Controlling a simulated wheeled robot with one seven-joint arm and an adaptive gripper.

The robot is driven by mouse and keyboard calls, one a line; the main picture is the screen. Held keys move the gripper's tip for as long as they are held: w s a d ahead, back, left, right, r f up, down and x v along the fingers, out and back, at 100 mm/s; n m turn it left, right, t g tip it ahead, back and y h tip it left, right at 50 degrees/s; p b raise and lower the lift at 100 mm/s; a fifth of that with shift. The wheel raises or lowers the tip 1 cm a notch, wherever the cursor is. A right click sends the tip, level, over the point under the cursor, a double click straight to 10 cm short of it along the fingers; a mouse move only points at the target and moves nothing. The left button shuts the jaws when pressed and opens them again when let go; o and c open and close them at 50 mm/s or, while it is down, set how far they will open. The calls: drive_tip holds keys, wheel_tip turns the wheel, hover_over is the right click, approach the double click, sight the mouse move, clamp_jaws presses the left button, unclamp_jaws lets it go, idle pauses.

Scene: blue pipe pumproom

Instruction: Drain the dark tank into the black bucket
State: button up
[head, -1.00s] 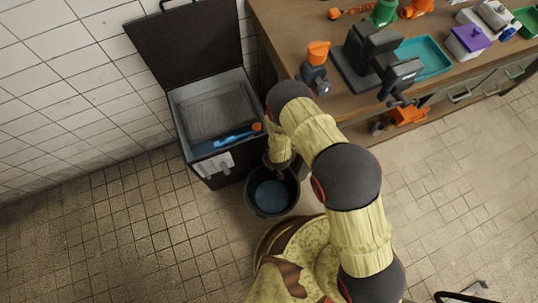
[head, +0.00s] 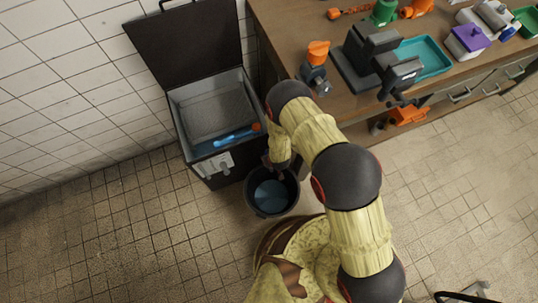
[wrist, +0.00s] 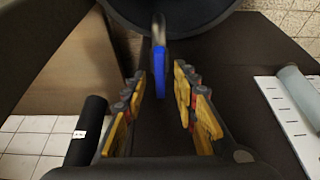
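The dark tank (head: 228,178) stands against the wall, its lid (head: 188,48) open. A blue item with an orange end (head: 232,136) lies inside it. The black bucket (head: 251,203) stands upright on the floor at the tank's front right corner and has bluish liquid in it. In the wrist view the bucket's dark round rim (wrist: 205,22) shows at the top. A blue lever with a grey metal end (wrist: 159,82) stands between the yellow fingers of my gripper (wrist: 161,72). The fingers are apart, with a gap on each side of the lever. In the head view my arm mostly hides the gripper.
A wooden bench (head: 290,30) stands right of the tank, with an orange-topped device (head: 316,62), a dark machine (head: 365,60) and a teal tray (head: 425,55) on it. A white panel (wrist: 290,120) is at the wrist view's right.

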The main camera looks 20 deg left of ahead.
drive_tip(key=v, duration=1.2)
idle(0.5)
